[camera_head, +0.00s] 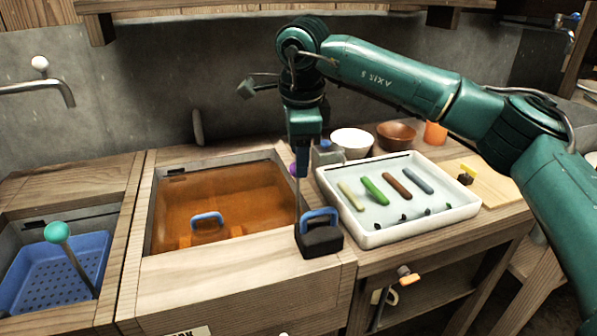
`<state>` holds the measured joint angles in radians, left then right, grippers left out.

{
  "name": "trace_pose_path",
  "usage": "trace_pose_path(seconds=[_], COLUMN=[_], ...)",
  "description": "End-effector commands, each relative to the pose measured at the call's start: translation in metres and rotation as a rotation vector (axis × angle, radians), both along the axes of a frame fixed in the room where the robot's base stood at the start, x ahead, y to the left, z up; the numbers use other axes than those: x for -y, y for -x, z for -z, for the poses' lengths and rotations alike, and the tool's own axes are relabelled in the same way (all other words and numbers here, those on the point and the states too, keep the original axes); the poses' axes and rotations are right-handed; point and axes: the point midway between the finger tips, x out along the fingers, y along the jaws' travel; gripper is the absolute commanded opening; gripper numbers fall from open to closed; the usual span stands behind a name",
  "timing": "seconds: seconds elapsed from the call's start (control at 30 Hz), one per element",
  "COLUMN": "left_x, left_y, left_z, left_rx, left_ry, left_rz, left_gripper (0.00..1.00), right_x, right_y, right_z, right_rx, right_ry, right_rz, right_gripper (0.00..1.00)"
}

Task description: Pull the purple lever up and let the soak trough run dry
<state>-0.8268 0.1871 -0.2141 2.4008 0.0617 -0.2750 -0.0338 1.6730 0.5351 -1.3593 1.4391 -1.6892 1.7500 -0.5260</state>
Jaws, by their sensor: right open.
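The soak trough (172,170) is a wooden-rimmed basin in the middle of the counter, filled with orange-brown liquid. A blue handle (207,218) shows in the liquid. The purple lever (293,170) is at the trough's right side; only a bit of its purple knob shows, behind my right gripper. My right gripper (302,168) points down over that side, open, with its fingers close to the knob. I cannot tell whether they touch it or stand around it. My left gripper is not in view.
A black block with a blue handle (320,236) stands on the trough's right front corner. Right of it is a white tray (372,238) with several coloured sticks. A bottle (327,155), white bowl (352,139) and brown bowl (396,133) stand behind. A green-knobbed lever (57,232) is at left.

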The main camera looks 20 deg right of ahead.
Motion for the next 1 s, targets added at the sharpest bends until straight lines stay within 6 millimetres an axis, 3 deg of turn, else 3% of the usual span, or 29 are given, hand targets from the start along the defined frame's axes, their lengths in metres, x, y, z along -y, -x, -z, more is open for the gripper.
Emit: trace_pose_path(seconds=[0.1,0.23,0.63,1.0], left_x=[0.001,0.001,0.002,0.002], left_y=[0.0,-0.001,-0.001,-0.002], left_z=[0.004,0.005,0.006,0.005], left_rx=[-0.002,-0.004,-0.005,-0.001], left_ry=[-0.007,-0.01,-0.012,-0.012], left_rz=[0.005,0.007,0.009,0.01], left_gripper=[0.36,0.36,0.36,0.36], right_x=[0.001,0.001,0.001,0.001], right_y=[-0.003,-0.007,-0.008,-0.008], right_z=[0.022,0.035,0.042,0.042], right_rx=[-0.002,-0.001,0.0,0.0], right_ry=[0.001,-0.001,-0.001,-0.001], right_rz=[-0.001,0.0,-0.001,-0.001], right_gripper=[0.5,0.5,0.5,0.2])
